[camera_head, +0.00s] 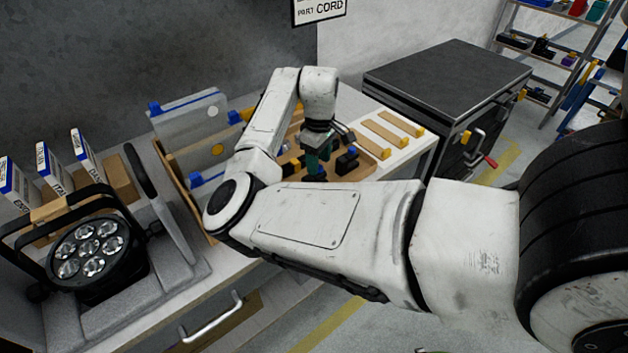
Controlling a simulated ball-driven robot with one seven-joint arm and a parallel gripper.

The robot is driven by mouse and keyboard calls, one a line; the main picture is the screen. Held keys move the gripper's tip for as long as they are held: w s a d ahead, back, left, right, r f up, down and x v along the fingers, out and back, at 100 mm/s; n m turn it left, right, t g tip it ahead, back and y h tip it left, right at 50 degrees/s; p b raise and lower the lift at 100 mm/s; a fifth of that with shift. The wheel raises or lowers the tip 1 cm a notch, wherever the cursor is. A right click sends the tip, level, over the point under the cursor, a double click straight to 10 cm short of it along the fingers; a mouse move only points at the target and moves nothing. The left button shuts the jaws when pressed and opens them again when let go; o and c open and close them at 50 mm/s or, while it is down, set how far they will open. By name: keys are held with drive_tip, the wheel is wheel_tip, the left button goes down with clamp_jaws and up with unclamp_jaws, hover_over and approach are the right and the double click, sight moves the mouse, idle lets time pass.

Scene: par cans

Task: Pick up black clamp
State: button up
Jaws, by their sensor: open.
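My gripper (316,174) points down over a shallow wooden tray (372,172) on the workbench. Its dark fingers are small in this view and my arm covers part of the area around them. A small black object (347,162), which looks like the black clamp, lies in the tray just right of the gripper. A gap seems to show between it and the fingers, but I cannot tell how close they are. Nothing is visibly held between the fingers.
A black par can light (88,250) sits in grey foam at the left. Flat strips with yellow ends (393,131) lie right of the tray. A clear plastic case (190,118) stands behind. A dark-topped cabinet (447,80) stands right of the bench.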

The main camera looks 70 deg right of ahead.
drive_tip(key=shift+f, duration=0.75)
drive_tip(key=shift+c, duration=0.3)
clamp_jaws()
